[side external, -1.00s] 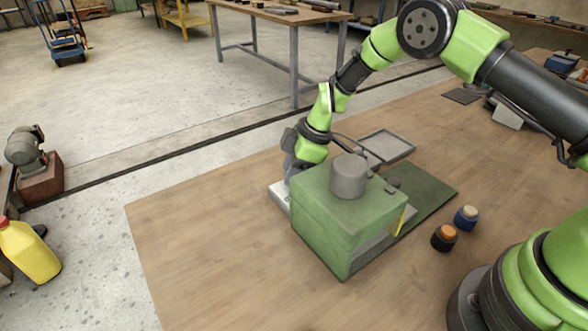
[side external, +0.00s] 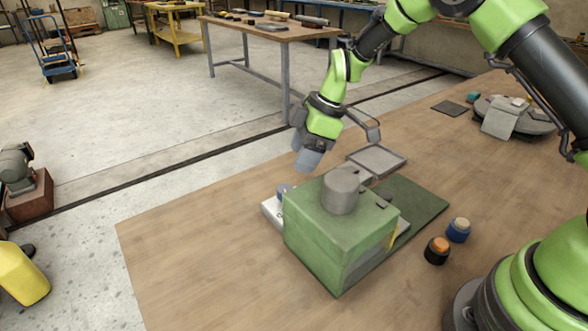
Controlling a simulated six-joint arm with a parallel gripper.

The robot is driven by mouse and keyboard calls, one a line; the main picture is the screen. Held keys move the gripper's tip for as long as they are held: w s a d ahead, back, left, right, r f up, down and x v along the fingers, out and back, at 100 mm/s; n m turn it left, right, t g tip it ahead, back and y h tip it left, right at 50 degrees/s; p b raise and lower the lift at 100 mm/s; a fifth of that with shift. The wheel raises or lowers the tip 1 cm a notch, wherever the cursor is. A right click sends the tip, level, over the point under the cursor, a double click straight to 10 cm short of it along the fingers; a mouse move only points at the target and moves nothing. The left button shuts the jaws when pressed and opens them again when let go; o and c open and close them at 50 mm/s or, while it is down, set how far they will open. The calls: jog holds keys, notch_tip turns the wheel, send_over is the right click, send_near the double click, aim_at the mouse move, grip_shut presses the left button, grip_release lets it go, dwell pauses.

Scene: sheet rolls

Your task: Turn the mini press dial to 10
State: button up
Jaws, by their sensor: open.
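The mini press (side external: 330,245) is a green box with a grey cylinder (side external: 341,191) on top, standing on the wooden table. A light grey plate (side external: 272,210) sticks out at its far left side. A small bluish knob (side external: 284,190), which looks like the dial, shows just above this plate, partly hidden by the press. Its marks cannot be read. My gripper (side external: 307,162) is above and slightly right of the knob in the picture, apart from it, pointing down. It is open, with nothing seen in it.
A grey tray (side external: 377,160) and a dark green mat (side external: 420,203) lie behind and right of the press. Two small jars, one orange-topped (side external: 437,250) and one blue (side external: 458,230), stand at the right. The front left table area is clear.

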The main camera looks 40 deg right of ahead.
aim_at(285, 188)
jog(key=shift+s+d+r, duration=0.15)
jog(key=shift+d+r, duration=0.05)
jog(key=shift+r, duration=0.35)
jog(key=a+n, duration=0.1)
jog(key=w+n+g, duration=0.1)
jog(key=n, duration=0.1)
jog(key=a+n+h, duration=0.1)
jog(key=shift+w+a+g, duration=0.3)
jog(key=shift+a+g, duration=0.05)
jog(key=shift+g, duration=0.05)
jog(key=shift+w+a+r+n+g+h, duration=0.1)
jog(key=shift+w+a+n+g+h, duration=0.15)
jog(key=shift+n+h, duration=0.45)
jog(key=shift+n+g+h, duration=0.25)
jog(key=shift+n+h, duration=0.55)
jog(key=shift+n, duration=0.1)
notch_tip(285, 188, down, 9)
jog(key=shift+w+a+f, duration=0.1)
jog(key=shift+a+f, duration=0.05)
